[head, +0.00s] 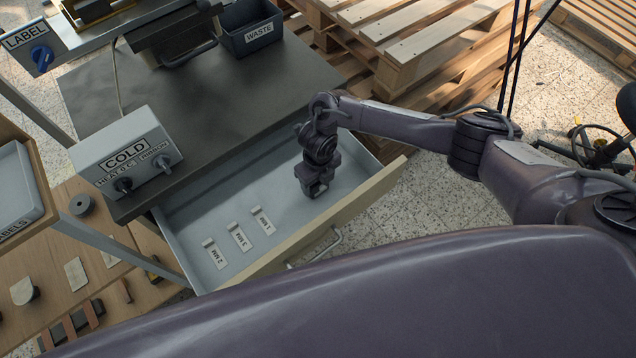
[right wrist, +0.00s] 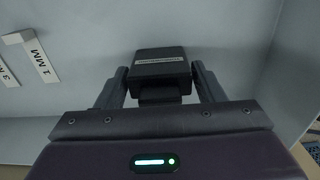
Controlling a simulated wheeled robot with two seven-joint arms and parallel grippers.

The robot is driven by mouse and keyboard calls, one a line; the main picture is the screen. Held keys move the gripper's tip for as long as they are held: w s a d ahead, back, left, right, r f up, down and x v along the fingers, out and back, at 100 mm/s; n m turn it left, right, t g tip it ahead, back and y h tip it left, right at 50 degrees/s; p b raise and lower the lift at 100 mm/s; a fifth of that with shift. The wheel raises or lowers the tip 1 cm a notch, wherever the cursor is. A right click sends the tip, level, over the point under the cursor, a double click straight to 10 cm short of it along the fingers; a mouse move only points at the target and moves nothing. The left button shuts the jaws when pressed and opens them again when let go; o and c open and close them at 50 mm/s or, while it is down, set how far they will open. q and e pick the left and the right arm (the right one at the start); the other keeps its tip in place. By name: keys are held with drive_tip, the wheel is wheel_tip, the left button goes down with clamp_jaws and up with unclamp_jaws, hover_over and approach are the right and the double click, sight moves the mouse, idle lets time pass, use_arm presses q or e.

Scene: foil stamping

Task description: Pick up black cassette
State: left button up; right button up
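The black cassette (right wrist: 160,66), a small dark block with a pale label strip, shows in the right wrist view between the two fingers of my right gripper (right wrist: 160,80). The fingers lie close along its left and right sides. I cannot tell whether they press on it or leave a small gap. In the head view my right gripper (head: 317,188) points down into the open drawer (head: 190,218), near its right end, and mostly hides the cassette. My left gripper is not in view.
Labelled strips, 1 MM (head: 262,220), 3 MM (head: 239,237) and 2 MM (head: 215,253), lie in the drawer left of the gripper. The drawer's wooden front (head: 345,215) stands close by. The dark worktop (head: 250,95) is behind, with the COLD control box (head: 125,150) and WASTE bin (head: 250,30).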

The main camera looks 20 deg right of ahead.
drive_tip(key=c, duration=0.6)
drive_tip(key=shift+r, duration=0.1)
drive_tip(key=shift+c, duration=0.2)
